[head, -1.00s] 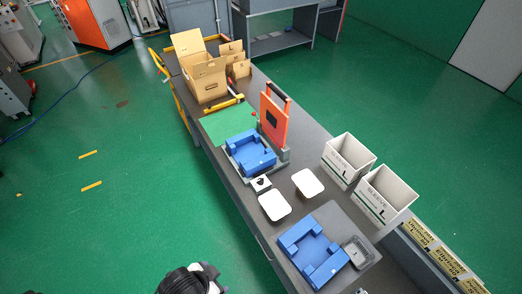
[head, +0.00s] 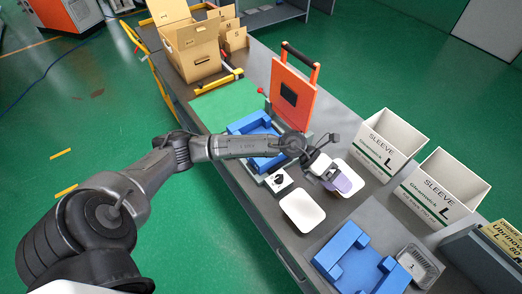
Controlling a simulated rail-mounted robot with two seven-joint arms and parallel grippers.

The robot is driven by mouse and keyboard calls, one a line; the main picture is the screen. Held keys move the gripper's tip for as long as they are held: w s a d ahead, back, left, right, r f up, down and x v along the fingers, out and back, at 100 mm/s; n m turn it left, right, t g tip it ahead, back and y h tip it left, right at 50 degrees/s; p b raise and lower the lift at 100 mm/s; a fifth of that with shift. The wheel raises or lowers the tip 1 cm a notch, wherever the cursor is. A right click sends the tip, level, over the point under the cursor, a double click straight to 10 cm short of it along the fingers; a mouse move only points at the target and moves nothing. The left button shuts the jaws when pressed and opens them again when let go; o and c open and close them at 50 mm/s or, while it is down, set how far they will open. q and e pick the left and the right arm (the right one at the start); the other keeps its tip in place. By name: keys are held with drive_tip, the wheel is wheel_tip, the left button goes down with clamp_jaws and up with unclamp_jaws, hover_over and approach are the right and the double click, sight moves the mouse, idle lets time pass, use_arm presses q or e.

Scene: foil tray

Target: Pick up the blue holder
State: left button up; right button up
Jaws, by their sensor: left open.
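A blue holder (head: 352,262), a square frame with raised corner blocks, lies on the near part of the table. A second, similar blue piece (head: 240,123) sits in the grey fixture under the orange lid, partly hidden by my left arm. My left gripper (head: 341,184) is open over the right white tray (head: 351,172), with its purple-tipped jaws above and beyond the near blue holder, apart from it. My right gripper is not in view.
Another white tray (head: 302,209) lies left of the gripper. The orange lid (head: 292,92) stands upright behind it. Two white sleeve boxes (head: 440,188) stand at right. A clear tray (head: 414,265) lies beside the near holder. Cardboard boxes (head: 190,48) stand at the far end.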

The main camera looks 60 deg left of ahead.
use_arm(q)
drive_tip(key=a+f+g+y+b, duration=0.25)
drive_tip(key=a+y, duration=0.35)
drive_tip(key=a, duration=0.8)
drive_tip(key=a+f+g+y+b, duration=0.2)
drive_tip(key=a+f+y+b, duration=0.3)
drive_tip(key=a, duration=0.8)
drive_tip(key=shift+n+g+y, duration=0.25)
drive_tip(key=shift+n+y, duration=0.05)
drive_tip(key=shift+y, duration=0.4)
drive_tip(key=f, duration=0.6)
drive_tip(key=shift+s+a+f+p, duration=0.2)
drive_tip(key=shift+s+a+p, duration=0.15)
drive_tip(key=shift+s, duration=0.05)
drive_tip(key=shift+f, duration=1.05)
wheel_tip(320, 180, down, 4)
drive_tip(key=shift+w+f, duration=0.1)
drive_tip(key=shift+w, duration=0.05)
drive_tip(key=shift+c, duration=0.6)
drive_tip(key=c, duration=1.2)
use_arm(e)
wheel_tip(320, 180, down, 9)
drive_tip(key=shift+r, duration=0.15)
